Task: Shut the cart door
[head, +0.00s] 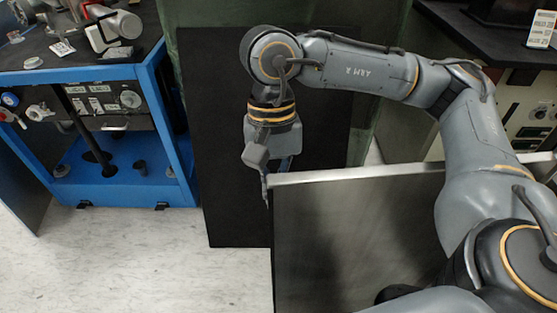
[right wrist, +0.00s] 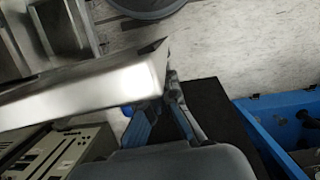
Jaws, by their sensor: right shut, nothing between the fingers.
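A brushed-steel upright panel (head: 355,240), apparently the cart door, stands in the front middle of the head view with a bright top edge. In the right wrist view the steel panel (right wrist: 90,92) comes in from the left, its end near the picture's middle. My right gripper (head: 267,187) is shut and empty, pointing down at the panel's left end. In the right wrist view my right gripper (right wrist: 170,88) shows its fingers close beside that end; I cannot tell whether they touch it. My left gripper is not in view. The cart body is not clearly visible.
A blue workbench (head: 130,185) with gauges and fittings stands at the left. A black flat panel (head: 228,190) stands behind my right gripper. Equipment with a dark top (head: 455,40) is at the right. The pale floor (head: 130,255) is clear at the front left.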

